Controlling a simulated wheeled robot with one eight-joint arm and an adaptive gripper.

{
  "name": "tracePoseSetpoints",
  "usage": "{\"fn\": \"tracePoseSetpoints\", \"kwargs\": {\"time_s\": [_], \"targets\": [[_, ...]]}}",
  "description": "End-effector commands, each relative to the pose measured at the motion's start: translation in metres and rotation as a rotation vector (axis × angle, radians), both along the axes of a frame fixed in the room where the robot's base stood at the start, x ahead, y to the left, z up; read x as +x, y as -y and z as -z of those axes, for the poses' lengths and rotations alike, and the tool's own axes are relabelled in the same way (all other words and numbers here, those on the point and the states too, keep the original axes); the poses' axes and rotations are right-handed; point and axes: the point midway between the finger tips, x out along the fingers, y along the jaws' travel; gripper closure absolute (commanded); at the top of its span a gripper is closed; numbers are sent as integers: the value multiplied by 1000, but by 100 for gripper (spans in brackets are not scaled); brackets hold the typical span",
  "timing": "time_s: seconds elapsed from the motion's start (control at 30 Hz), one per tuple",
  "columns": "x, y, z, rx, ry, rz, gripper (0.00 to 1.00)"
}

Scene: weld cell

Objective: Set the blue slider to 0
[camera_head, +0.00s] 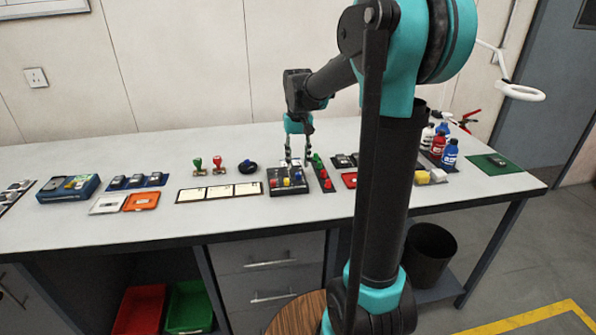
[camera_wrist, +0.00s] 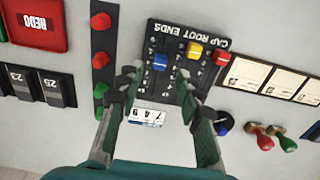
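The black slider panel (camera_wrist: 178,35) shows upside down in the wrist view, lettered CAP ROOT ENDS. It holds a blue slider knob (camera_wrist: 160,62), a yellow knob (camera_wrist: 195,50) and a red knob (camera_wrist: 221,56), each in its own marked track. The blue knob is in the track by ENDS; the scale digits are too small to read surely. My gripper (camera_wrist: 157,75) is open, with one finger on each side of the blue knob's track. I cannot tell whether either finger touches the knob. In the head view my gripper (camera_head: 298,161) points down over the back of the panel (camera_head: 289,190).
A dark strip with red and green buttons (camera_wrist: 101,58) lies close beside the panel. White cards (camera_head: 220,192), two stamps (camera_head: 208,166) and a round blue-black item (camera_head: 248,168) lie left of it. Bottles (camera_head: 449,152) stand at right. The bench front (camera_head: 200,222) is mostly clear.

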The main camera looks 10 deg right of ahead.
Motion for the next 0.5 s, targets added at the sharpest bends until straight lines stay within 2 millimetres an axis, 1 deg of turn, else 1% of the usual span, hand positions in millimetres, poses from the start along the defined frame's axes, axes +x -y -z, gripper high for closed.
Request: {"fn": "tracePoseSetpoints", "kwargs": {"time_s": [0.03,0.1,0.2,0.33,0.5], "targets": [[0,0,10,0,0,0,64],[0,0,20,0,0,0,64],[0,0,32,0,0,0,64],[0,0,41,0,0,0,64],[0,0,44,0,0,0,64]]}}
